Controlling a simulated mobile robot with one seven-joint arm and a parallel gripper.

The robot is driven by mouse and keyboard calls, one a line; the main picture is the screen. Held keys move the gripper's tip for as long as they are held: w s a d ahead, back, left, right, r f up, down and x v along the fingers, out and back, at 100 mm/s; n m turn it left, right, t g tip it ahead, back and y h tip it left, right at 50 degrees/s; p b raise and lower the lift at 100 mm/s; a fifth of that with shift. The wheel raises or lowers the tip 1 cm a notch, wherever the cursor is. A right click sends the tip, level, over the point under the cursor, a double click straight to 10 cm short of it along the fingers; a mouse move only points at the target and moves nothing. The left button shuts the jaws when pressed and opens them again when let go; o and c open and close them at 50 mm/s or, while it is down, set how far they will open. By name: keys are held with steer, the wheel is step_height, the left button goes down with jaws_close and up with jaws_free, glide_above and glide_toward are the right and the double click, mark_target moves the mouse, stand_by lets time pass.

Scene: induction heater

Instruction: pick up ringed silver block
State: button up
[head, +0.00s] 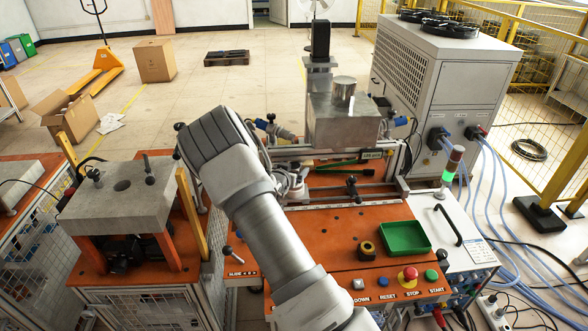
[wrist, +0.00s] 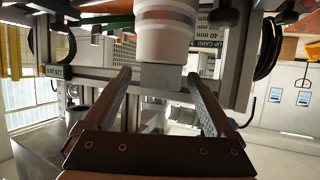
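In the head view, a large silver block (head: 343,125) stands on the machine behind the orange table, with a short silver cylinder (head: 344,88) upright on top. I cannot tell for sure which piece is the ringed silver block. In the wrist view, my gripper (wrist: 160,78) is open, its two fingers spread wide with nothing held. Beyond and between the fingertips is a pale ringed cylinder (wrist: 166,38) with a small grey block (wrist: 160,77) at its lower end. My arm hides most of the gripper in the head view.
The orange control table (head: 330,225) carries a green tray (head: 404,238), a black ring-shaped item (head: 367,250) and a red stop button (head: 409,275). A grey block with a hole (head: 115,200) stands at left. A signal lamp (head: 452,165) and cables are at right.

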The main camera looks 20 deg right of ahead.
jaws_close()
stand_by(0.3)
